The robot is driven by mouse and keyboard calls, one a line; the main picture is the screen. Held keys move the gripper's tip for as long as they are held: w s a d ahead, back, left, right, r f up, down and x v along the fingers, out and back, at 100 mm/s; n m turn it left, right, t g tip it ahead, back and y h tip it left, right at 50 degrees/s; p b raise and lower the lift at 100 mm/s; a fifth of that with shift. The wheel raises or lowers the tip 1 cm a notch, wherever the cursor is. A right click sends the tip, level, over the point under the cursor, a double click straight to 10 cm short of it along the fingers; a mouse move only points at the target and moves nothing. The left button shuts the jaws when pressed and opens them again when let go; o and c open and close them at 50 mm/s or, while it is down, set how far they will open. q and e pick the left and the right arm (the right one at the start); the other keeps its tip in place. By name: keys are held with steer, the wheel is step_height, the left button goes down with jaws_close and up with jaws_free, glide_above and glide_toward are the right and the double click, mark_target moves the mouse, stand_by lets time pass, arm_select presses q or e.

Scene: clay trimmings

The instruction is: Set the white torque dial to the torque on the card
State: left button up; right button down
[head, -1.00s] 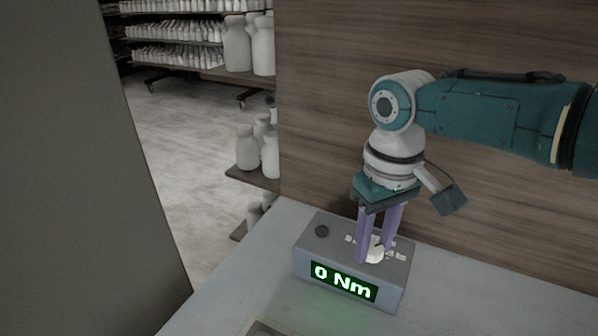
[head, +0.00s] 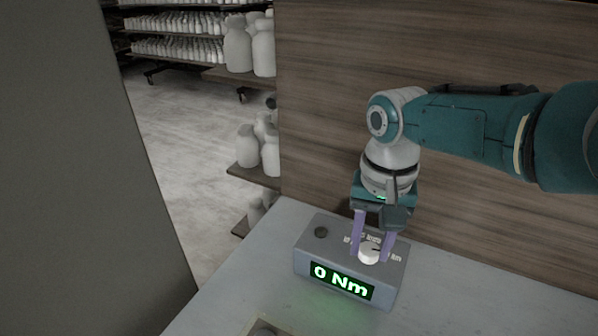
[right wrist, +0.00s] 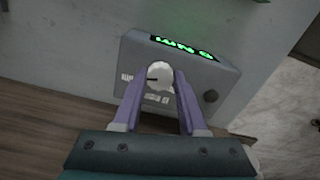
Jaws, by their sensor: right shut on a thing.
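The white torque dial (head: 369,256) sits on top of a grey box (head: 312,254). It also shows in the right wrist view (right wrist: 159,75), with a dark pointer line on it. A green display (head: 342,281) on the box front reads 0 Nm. My right gripper (head: 372,254) points down with its purple fingers on either side of the dial, shut on it. White marks surround the dial, too small to read. No card with a readable torque is in view. My left gripper is not in view.
A dark round knob (head: 321,232) is on the box's top left. A pale-rimmed tray (head: 262,326) is partly visible at the front table edge. A wooden panel (head: 430,60) stands behind. Shelves with white bottles (head: 238,45) are at the back left.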

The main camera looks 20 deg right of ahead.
mark_target(370, 248)
stand_by(0.3)
steer(key=shift+c, duration=2.2)
jaws_free()
step_height(370, 248, up, 10)
steer(key=p, duration=0.5)
